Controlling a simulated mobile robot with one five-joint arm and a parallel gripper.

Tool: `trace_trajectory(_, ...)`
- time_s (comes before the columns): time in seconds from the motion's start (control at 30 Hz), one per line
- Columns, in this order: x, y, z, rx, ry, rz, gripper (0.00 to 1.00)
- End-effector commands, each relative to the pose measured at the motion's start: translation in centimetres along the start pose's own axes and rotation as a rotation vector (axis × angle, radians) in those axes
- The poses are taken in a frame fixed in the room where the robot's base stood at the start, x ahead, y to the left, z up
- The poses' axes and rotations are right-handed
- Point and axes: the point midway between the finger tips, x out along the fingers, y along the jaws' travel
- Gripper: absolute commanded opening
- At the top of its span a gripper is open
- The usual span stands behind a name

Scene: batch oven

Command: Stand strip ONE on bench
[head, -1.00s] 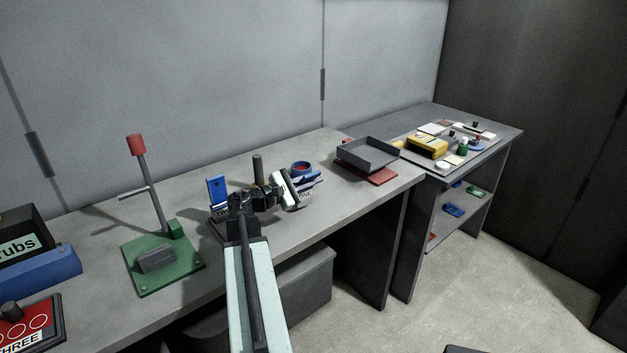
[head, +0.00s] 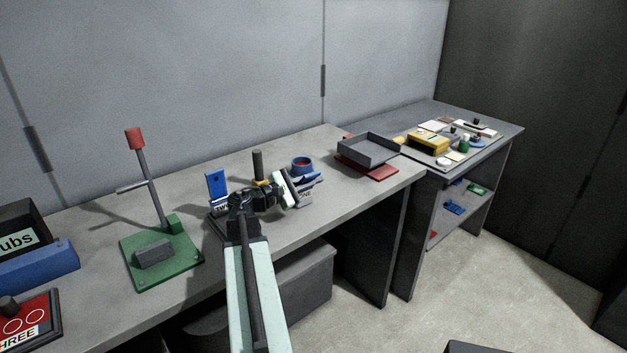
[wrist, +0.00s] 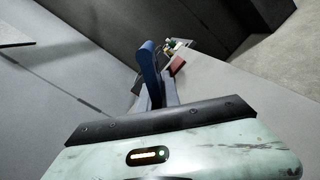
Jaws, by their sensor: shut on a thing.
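My gripper (head: 304,184) is at the middle of the bench (head: 335,205), its pale wrist body tilted. It is shut on a blue strip, which shows as a blue bar (wrist: 149,72) beyond the gripper body in the wrist view. The strip looks tilted; I cannot tell whether it touches the bench. A label ending in "NE" shows beside the gripper in the head view, partly hidden. Another blue strip (head: 216,184) stands upright to the left in a dark holder, its label partly hidden by my arm.
A grey tray (head: 369,149) over a red plate is to the right. A green base (head: 162,257) with a red-topped lever is to the left. Bench space between cup and tray is clear.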

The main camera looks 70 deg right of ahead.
Motion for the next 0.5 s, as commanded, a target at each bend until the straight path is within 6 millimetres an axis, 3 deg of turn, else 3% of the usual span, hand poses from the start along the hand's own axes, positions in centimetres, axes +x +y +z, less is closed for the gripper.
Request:
trace_trajectory(0.3, 0.01, -0.34, -0.42, 0.000, -0.001, 0.000, 0.00)
trace_trajectory(0.4, 0.02, -0.30, -0.35, 0.000, -0.001, 0.000, 0.29)
trace_trajectory(0.5, 0.07, -0.33, -0.33, 0.000, -0.001, -0.001, 0.32)
